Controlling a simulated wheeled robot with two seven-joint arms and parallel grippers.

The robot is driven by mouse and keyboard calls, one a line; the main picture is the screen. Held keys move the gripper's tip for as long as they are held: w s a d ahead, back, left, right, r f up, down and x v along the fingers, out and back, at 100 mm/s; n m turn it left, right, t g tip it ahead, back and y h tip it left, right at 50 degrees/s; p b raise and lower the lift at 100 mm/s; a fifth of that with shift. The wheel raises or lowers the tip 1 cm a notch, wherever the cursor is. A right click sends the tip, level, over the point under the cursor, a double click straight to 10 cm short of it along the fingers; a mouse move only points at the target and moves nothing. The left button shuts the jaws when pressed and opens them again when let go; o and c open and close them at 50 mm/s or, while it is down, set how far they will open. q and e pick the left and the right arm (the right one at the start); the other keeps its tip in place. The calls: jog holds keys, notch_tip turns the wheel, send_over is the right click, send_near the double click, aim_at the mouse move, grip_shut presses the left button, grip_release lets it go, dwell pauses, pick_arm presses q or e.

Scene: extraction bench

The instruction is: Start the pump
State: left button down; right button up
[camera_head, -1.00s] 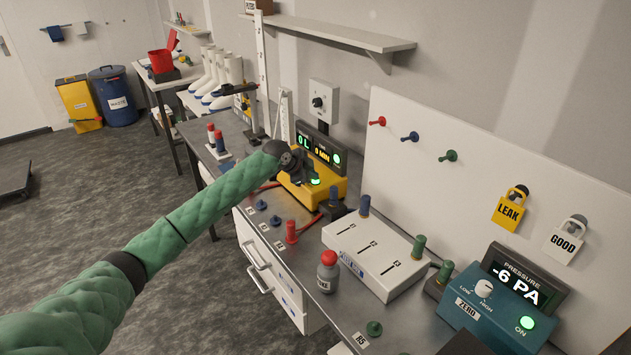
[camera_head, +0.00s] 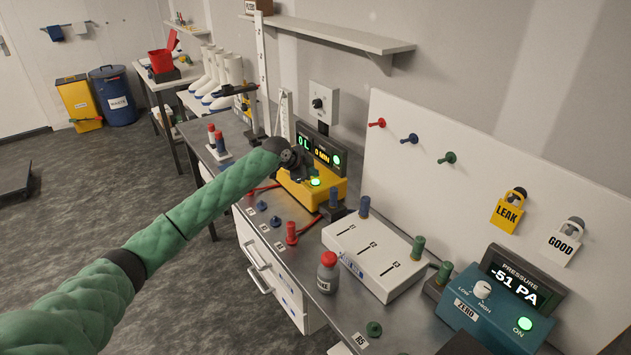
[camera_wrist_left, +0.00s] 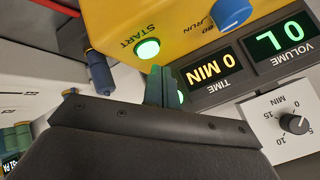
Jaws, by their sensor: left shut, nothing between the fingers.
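The yellow pump (camera_head: 325,190) stands at the back of the bench. Its dark display panel (camera_head: 322,150) reads 0 L and 0 MIN. The START button (camera_wrist_left: 148,48) on the pump glows green, and a blue RUN knob (camera_wrist_left: 230,13) is beside it. My left gripper (camera_head: 307,172) is over the pump's front, close to the button. In the left wrist view its fingertips (camera_wrist_left: 160,72) are together and empty, just below the button in the picture; a small gap seems to show between them. My right gripper is out of view.
A grey timer box (camera_head: 322,101) with a dial is on the wall behind. A blue pressure unit (camera_head: 490,310) reads -51 PA with a green ON light. A white box (camera_head: 375,255), small plugs and a red-capped bottle (camera_head: 327,272) occupy the bench in front.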

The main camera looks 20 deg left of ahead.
aim_at(313, 182)
pick_arm(q)
jog(key=shift+r+p, duration=0.55)
jog(key=shift+r, duration=0.3)
jog(key=shift+r+p, duration=0.85)
jog(key=shift+r, duration=0.8)
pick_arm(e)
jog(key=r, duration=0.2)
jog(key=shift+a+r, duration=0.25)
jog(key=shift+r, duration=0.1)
